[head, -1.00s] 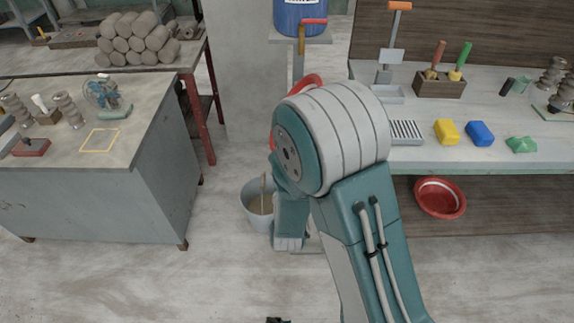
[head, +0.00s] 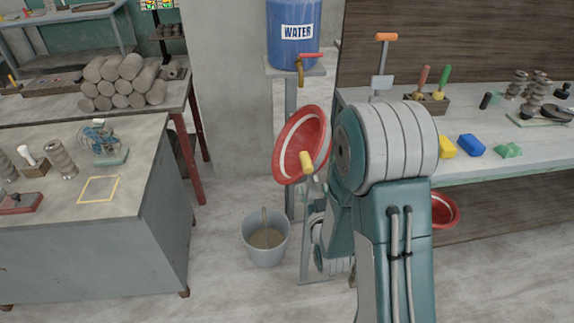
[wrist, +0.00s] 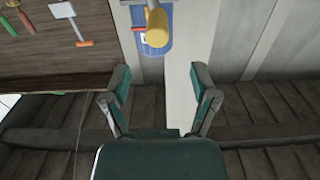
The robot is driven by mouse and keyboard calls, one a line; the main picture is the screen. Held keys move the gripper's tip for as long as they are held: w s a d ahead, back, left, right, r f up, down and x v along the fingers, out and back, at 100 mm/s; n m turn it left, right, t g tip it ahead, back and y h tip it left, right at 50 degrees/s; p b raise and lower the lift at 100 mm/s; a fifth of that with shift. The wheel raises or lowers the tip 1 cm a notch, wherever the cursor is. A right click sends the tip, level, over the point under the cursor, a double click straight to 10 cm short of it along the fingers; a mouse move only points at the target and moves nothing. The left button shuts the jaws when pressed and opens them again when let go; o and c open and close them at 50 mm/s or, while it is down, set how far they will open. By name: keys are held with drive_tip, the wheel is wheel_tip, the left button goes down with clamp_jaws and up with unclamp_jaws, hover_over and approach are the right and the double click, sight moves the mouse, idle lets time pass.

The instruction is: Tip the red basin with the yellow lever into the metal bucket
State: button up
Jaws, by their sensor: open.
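The red basin (head: 291,140), with a pale ring, sits steeply tilted on a stand below the water tank. The yellow lever (head: 307,162) shows at its lower right side; its yellow end also shows in the wrist view (wrist: 157,28). The metal bucket (head: 265,248) stands on the floor below and left of the basin, with brownish contents and a stick in it. My gripper (wrist: 161,75) is open and empty in the wrist view, with the lever end above the gap between its fingertips. In the head view my arm hides the gripper and part of the stand.
A blue water tank (head: 294,35) with a red-handled tap stands behind the basin. A workbench (head: 140,165) is at left, and a tool bench (head: 520,158) with sponges is at right. Another red basin (head: 445,210) lies under the right bench. The floor around the bucket looks clear.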

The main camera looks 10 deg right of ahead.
sight(306, 163)
drive_tip(key=w, duration=0.2)
drive_tip(key=w+d, duration=0.1)
drive_tip(key=w, duration=0.1)
drive_tip(key=shift+w+d, duration=0.1)
drive_tip(key=shift+w, duration=0.3)
drive_tip(key=w, duration=0.2)
drive_tip(key=w+a, duration=0.1)
drive_tip(key=w, duration=0.2)
drive_tip(key=shift+w+a, duration=0.25)
drive_tip(key=shift+w, duration=0.1)
drive_tip(key=shift+w+d, duration=0.1)
drive_tip(key=shift+d, duration=0.35)
drive_tip(key=c, duration=0.7)
clamp_jaws()
drive_tip(key=shift+a, duration=0.2)
